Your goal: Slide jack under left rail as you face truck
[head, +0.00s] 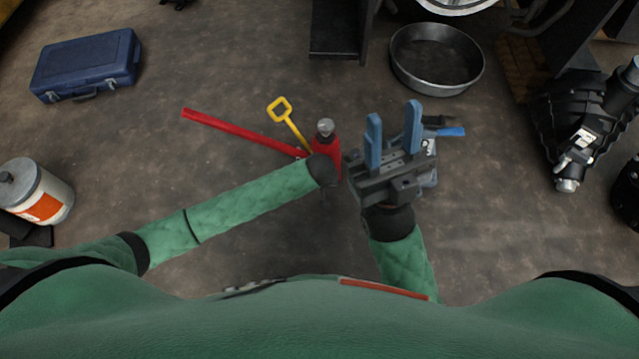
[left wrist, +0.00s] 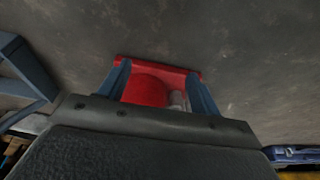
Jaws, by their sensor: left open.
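The red bottle jack (head: 326,148) stands on the floor in the middle of the head view, its grey screw top facing up. In the left wrist view the red jack (left wrist: 146,90) lies between the two blue fingers of my left gripper (left wrist: 160,78). That gripper is open around it; I cannot tell whether the fingers touch it. In the head view my left wrist hides the gripper and the jack's lower part. My right gripper (head: 393,118) is open and empty, just right of the jack. A dark rail (head: 338,30) of the truck reaches in from the top.
A red bar (head: 235,130) and a yellow-handled tool (head: 288,120) lie beside the jack. A round metal pan (head: 436,62) sits right of the rail. A blue case (head: 88,65), a white-and-orange can (head: 36,190) and black machinery (head: 580,125) stand farther out. Floor between jack and rail is clear.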

